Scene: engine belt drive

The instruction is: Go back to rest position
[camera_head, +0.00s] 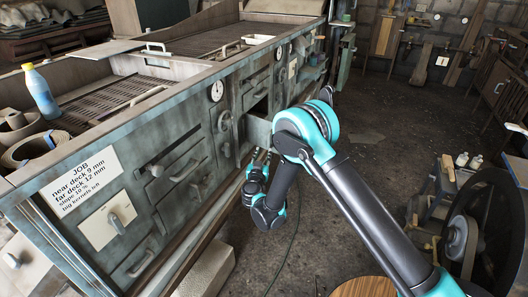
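My gripper (262,156) is at the end of my bent arm, in front of the worn teal machine cabinet (190,135). It points up and away, just below a drawer (259,131) that stands pulled out. The gripper is small and partly dark here, so I cannot tell whether its fingers are apart or hold anything. I also cannot tell whether it touches the drawer. My elbow covers the area right of the drawer.
The floor (375,120) beyond my arm is mostly clear.

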